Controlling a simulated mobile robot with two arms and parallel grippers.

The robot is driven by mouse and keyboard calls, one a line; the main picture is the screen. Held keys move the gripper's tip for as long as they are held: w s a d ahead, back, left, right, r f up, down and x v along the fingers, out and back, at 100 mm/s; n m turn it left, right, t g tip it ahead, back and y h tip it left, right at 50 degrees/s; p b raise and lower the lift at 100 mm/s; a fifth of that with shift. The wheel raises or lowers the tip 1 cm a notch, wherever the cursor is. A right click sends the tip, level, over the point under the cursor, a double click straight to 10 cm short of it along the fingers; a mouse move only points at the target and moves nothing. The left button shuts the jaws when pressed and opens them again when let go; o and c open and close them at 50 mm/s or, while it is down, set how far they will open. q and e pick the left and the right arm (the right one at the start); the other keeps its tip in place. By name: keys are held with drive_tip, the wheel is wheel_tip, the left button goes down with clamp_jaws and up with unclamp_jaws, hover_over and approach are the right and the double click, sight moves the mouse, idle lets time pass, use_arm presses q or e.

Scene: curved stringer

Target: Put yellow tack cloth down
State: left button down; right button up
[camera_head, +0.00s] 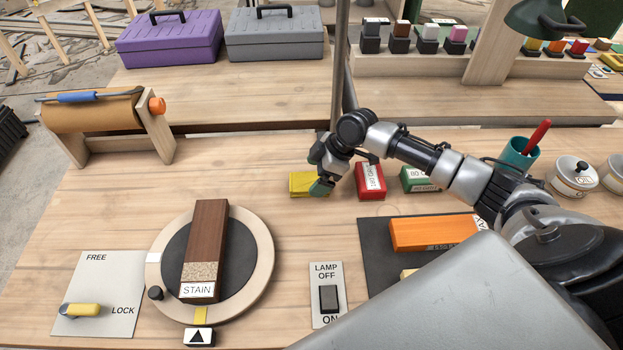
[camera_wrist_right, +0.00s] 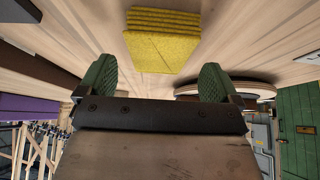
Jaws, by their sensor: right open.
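The yellow tack cloth (camera_head: 304,184) lies folded on the wooden bench, left of the red block. My right gripper (camera_head: 322,186) is over its right end in the head view and hides part of it. In the right wrist view the cloth (camera_wrist_right: 163,44) shows as a layered yellow pad beyond the two green fingertips (camera_wrist_right: 157,82). The fingers are wide apart with nothing between them, and the cloth looks clear of them. My left gripper is in neither view.
A red block (camera_head: 371,182) and a green block (camera_head: 418,179) stand just right of the gripper. A round turntable (camera_head: 258,262) holds a wooden piece marked STAIN (camera_head: 205,245). A paper roll stand (camera_head: 95,113) is at the left. Bare bench lies left of the cloth.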

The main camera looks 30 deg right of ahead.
drive_tip(key=v, duration=0.9)
drive_tip(key=shift+b, duration=0.35)
drive_tip(key=shift+r, duration=0.1)
